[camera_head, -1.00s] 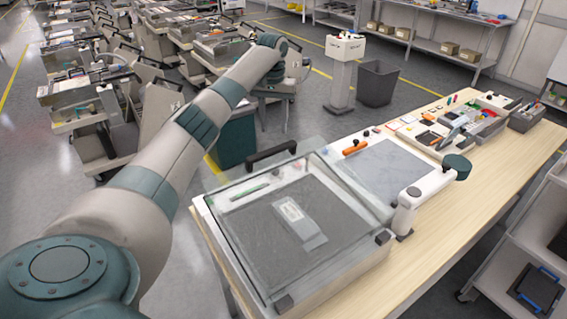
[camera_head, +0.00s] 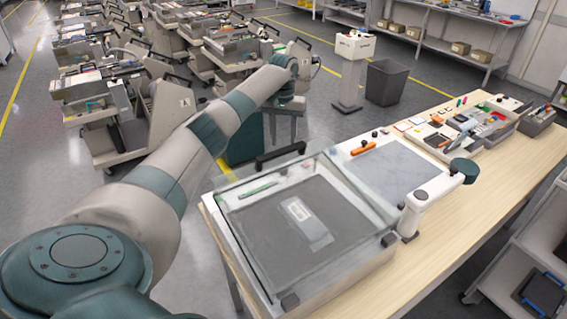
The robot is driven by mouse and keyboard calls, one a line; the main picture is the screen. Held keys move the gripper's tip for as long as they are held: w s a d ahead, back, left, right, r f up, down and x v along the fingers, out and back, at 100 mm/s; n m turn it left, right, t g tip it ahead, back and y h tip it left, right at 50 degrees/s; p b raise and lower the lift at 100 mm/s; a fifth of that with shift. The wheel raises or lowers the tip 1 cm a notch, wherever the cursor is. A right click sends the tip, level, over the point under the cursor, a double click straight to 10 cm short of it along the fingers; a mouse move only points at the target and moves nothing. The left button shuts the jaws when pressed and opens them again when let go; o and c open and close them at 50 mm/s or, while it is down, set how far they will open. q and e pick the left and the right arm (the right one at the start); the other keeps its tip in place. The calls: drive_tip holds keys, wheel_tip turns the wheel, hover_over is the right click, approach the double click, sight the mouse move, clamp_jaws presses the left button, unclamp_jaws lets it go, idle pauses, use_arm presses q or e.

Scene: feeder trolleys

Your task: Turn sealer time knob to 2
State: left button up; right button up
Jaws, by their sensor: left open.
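A box-shaped machine with a clear lid (camera_head: 225,205) and a black handle (camera_head: 281,156) sits on the near end of the wooden table. A flat packet (camera_head: 307,222) shows under the lid. Beside it, a white arm (camera_head: 428,193) with a dark green end piece (camera_head: 463,171) stands by a grey plate (camera_head: 393,167). Small dark knobs (camera_head: 375,134) show behind the plate; I cannot read any scale or tell which is the time knob. My left arm reaches away over the floor, left of the table. Its gripper (camera_head: 290,102) is open, small and apart from the machine.
Parts trays (camera_head: 485,125) fill the far end of the wooden table (camera_head: 470,215). A grey bin (camera_head: 386,82) and a white box on a pedestal (camera_head: 351,46) stand behind. Several feeder trolleys are at the back left. A cart (camera_head: 530,240) stands at the right.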

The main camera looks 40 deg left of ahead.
use_arm(q)
wheel_tip(320, 180, down, 12)
drive_tip(key=shift+r+p, duration=0.2)
drive_tip(key=shift+p, duration=0.95)
clamp_jaws()
